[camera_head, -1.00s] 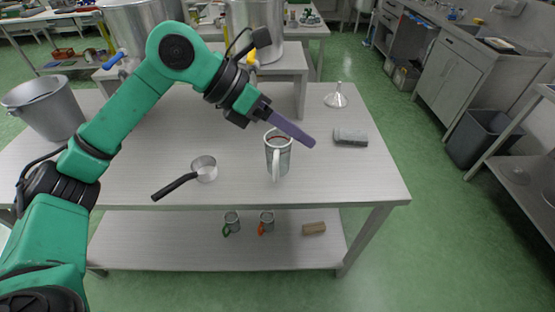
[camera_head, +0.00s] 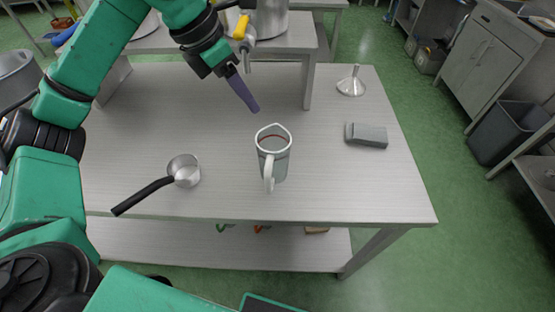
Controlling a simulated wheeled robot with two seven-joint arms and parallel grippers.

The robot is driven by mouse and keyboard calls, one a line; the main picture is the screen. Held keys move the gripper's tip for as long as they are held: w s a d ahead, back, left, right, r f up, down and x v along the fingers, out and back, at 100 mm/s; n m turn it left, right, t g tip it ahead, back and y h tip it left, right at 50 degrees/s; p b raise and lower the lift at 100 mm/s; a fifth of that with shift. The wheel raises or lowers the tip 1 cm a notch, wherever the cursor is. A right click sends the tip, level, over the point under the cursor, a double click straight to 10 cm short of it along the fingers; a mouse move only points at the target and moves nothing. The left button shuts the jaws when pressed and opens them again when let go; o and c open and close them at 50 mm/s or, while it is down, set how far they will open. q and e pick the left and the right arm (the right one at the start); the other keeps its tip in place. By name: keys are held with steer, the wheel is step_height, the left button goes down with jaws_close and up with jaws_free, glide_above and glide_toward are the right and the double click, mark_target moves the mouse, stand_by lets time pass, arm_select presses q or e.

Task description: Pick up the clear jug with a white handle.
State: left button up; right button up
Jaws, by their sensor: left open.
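The clear jug with a white handle (camera_head: 281,165) stands upright on the light table, with its white rim on top and its handle toward me. My left gripper (camera_head: 252,106) is above the table, behind and slightly left of the jug, pointing down and to the right. It is open and apart from the jug. Only one purple finger shows clearly; the other is hidden. My right gripper is not in view.
A grey block (camera_head: 367,135) and a metal funnel (camera_head: 351,82) are to the right. A raised bench (camera_head: 306,50) with large steel vessels stands behind. The table's front right is clear.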

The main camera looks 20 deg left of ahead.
mark_target(270, 149)
arm_select(q)
steer(key=x, duration=0.6)
steer(key=s+a+x, duration=0.1)
steer(key=x, duration=1.1)
steer(key=shift+s+a+f, duration=0.15)
steer(key=shift+s+f, duration=0.1)
steer(key=shift+f, duration=0.3)
steer(key=shift+w+f, duration=0.1)
steer(key=shift+f, duration=0.1)
jaws_close()
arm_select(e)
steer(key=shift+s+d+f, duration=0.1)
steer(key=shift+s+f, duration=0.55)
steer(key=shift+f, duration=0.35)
